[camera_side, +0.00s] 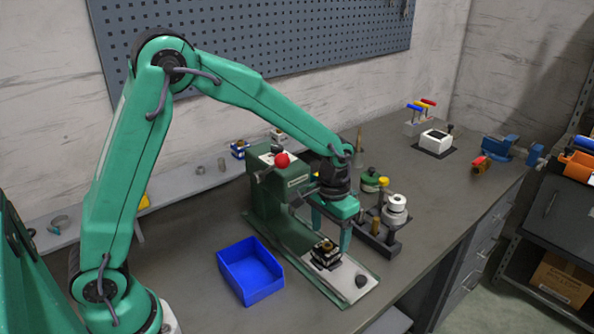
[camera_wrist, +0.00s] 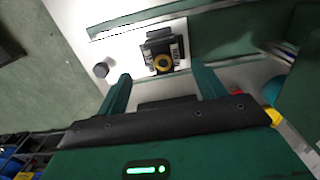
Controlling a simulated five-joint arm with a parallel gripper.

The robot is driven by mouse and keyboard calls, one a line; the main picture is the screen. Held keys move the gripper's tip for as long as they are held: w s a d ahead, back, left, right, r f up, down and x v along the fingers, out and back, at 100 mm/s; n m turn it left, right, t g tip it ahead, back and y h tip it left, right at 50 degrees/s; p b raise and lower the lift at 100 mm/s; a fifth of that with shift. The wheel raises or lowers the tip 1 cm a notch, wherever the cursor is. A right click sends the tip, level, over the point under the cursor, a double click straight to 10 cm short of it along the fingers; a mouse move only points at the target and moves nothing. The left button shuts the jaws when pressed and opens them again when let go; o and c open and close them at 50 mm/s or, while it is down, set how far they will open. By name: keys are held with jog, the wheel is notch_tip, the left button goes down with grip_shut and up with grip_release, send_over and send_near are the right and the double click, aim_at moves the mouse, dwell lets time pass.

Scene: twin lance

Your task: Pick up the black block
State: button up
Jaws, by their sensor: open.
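The black block (camera_side: 326,256), with a brass-coloured ring on top, sits on the pale plate of the green machine in the side view. In the wrist view the black block (camera_wrist: 161,49) lies just beyond the fingertips, roughly centred between them. My gripper (camera_side: 331,238) points down over the machine, close above the block. In the wrist view my gripper (camera_wrist: 163,76) has its two green fingers apart, with nothing held between them. I cannot tell the exact height gap to the block.
A small dark round knob (camera_side: 361,281) stands on the same plate. The green machine (camera_side: 272,205) rises behind the block. A blue bin (camera_side: 250,271) is to the left. A dark fixture with a white roll (camera_side: 396,203) stands close to the right.

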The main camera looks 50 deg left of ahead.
aim_at(328, 245)
jog(key=shift+f, duration=0.1)
jog(key=shift+a+f, duration=0.15)
jog(key=shift+f, duration=1.1)
jog(key=shift+a+f, duration=0.1)
jog(key=shift+f, duration=1.15)
jog(key=shift+c, duration=0.2)
jog(key=c, duration=1.2)
jog(key=shift+r, duration=0.15)
jog(key=shift+r, duration=0.4)
notch_tip(328, 245, up, 3)
jog(key=shift+r, duration=0.1)
jog(key=s+d+r, duration=0.2)
jog(key=d, duration=0.1)
jog(key=s+d+r, duration=0.2)
jog(key=s+d, duration=0.1)
jog(key=s+d+r, duration=0.2)
jog(key=d, duration=0.1)
jog(key=shift+s+r, duration=0.25)
jog(key=shift+r, duration=0.15)
